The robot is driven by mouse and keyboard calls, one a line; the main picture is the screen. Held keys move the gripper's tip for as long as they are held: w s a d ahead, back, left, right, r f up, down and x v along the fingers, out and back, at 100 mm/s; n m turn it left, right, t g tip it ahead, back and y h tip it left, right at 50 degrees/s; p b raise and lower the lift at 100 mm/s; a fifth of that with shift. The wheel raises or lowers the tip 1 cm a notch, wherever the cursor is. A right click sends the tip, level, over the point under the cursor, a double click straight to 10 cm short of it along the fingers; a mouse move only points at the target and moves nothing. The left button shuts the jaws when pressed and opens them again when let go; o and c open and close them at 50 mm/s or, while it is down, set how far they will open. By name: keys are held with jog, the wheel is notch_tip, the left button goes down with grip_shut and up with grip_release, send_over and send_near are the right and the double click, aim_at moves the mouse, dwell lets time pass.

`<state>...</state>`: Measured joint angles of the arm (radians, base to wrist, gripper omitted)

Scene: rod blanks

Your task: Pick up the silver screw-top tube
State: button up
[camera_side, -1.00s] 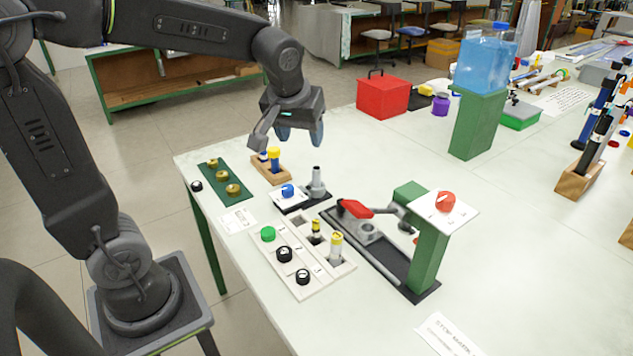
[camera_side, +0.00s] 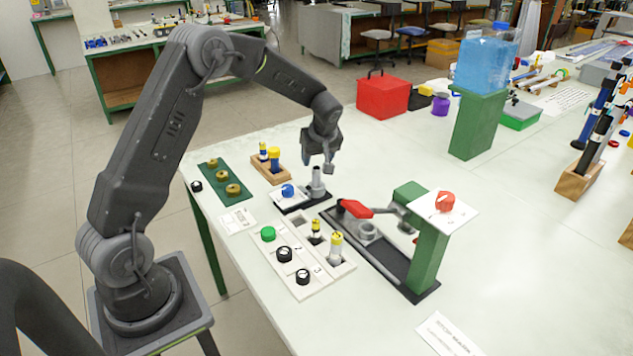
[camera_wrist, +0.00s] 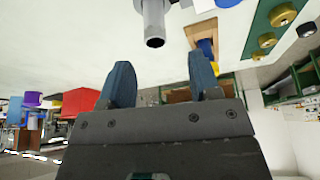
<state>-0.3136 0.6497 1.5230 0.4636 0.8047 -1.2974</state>
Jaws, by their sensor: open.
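The silver tube (camera_side: 317,184) stands upright on a black base near the middle of the table, with a narrower top. In the wrist view the silver tube (camera_wrist: 154,20) shows end-on at the top, just beyond the fingertips and not between them. My gripper (camera_side: 317,165) is over the tube's top in the side view, fingers pointing down. In the wrist view my gripper (camera_wrist: 160,62) is open, with nothing between its blue-grey fingers. I cannot tell whether a finger touches the tube.
A white panel with a blue knob (camera_side: 288,190) is beside the tube. A wooden block (camera_side: 271,172) with yellow-blue tubes is behind left. A white rack (camera_side: 312,287), red-handled clamp (camera_side: 355,208) and green post (camera_side: 428,255) are in front.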

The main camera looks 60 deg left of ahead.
aim_at(317, 168)
jog(key=x, duration=0.8)
jog(key=shift+w+d, duration=0.15)
jog(key=shift+w, duration=0.05)
jog(key=shift+c, duration=0.5)
jog(key=c, duration=0.9)
jog(key=shift+c, duration=0.3)
jog(key=shift+r, duration=0.1)
